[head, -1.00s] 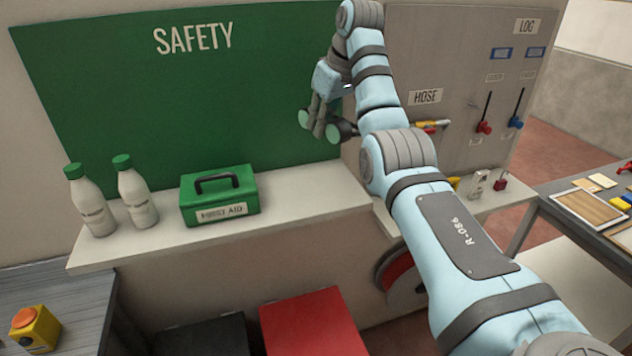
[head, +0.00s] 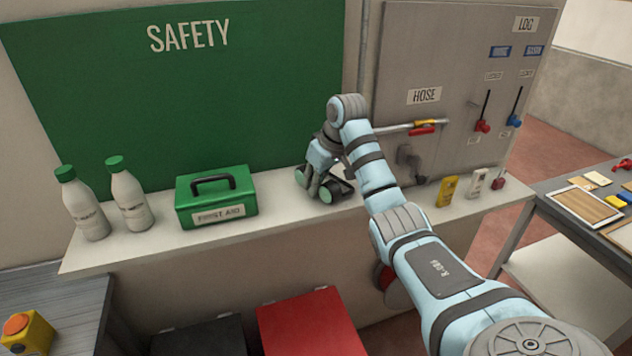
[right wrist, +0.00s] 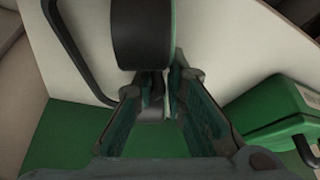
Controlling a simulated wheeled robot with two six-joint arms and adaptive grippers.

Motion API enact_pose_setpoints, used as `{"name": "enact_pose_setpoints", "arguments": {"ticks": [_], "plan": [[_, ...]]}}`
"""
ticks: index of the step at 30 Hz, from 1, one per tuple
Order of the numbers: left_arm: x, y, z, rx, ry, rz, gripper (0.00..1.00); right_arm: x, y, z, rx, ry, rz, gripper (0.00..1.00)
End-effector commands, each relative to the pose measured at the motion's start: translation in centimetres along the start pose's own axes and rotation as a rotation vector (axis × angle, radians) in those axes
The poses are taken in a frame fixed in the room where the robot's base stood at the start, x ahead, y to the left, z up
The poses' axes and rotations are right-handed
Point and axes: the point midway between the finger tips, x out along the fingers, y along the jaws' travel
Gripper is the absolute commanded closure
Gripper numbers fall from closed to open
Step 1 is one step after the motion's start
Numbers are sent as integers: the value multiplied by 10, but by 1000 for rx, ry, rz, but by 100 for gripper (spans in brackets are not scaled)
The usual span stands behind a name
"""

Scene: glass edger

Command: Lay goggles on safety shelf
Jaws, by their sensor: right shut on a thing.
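The goggles (head: 328,192), dark with green round lenses, are low over the right part of the white safety shelf (head: 280,214), right of the first aid box. My right gripper (head: 322,178) is shut on the goggles from above and partly hides them. In the right wrist view a dark cup of the goggles (right wrist: 140,38) stands out beyond my fingers (right wrist: 163,100), with a dark strap loop at its left. I cannot tell whether the goggles touch the shelf. My left gripper is not in view.
A green first aid box (head: 217,196) and two white bottles with green caps (head: 83,205) stand on the shelf. The green SAFETY board (head: 190,100) is behind. A hose panel (head: 420,60) is at the right. Shelf between box and goggles is clear.

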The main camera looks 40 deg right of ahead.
Motion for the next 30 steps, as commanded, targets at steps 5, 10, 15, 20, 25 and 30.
{"name": "enact_pose_setpoints", "arguments": {"ticks": [5,10,15,20,25,30], "plan": [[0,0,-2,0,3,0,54,-1,0,-1,0,2,0,100],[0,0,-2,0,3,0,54,1,0,0,0,1,0,77],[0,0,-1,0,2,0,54,1,0,0,0,1,0,68],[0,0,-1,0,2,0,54,1,0,0,0,1,0,68],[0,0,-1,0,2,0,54,-7,0,-3,-1,3,0,68],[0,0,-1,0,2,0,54,-25,-1,-8,-4,3,-1,68]]}}
